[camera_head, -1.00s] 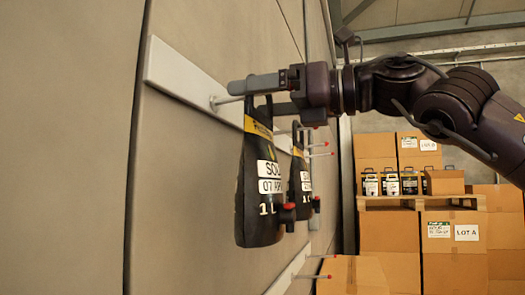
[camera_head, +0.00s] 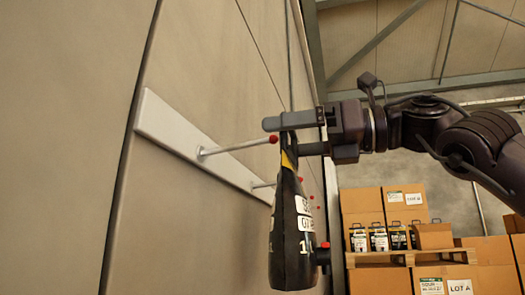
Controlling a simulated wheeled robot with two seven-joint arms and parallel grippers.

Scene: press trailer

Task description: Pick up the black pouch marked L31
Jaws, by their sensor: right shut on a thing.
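A black pouch (camera_head: 288,240) with a yellow band near its neck, white labels and a red-capped spout low on its right side hangs upright from my right gripper (camera_head: 287,136). The gripper is shut on its top handle. Its label is partly turned away, so I cannot read L31. A metal peg (camera_head: 235,146) with a red tip sticks out of the white wall rail (camera_head: 175,134). The pouch handle is just right of that tip and looks clear of it. My left gripper is not in view.
Another peg (camera_head: 262,185) sits farther along the rail, partly behind the pouch. The wall fills the left.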

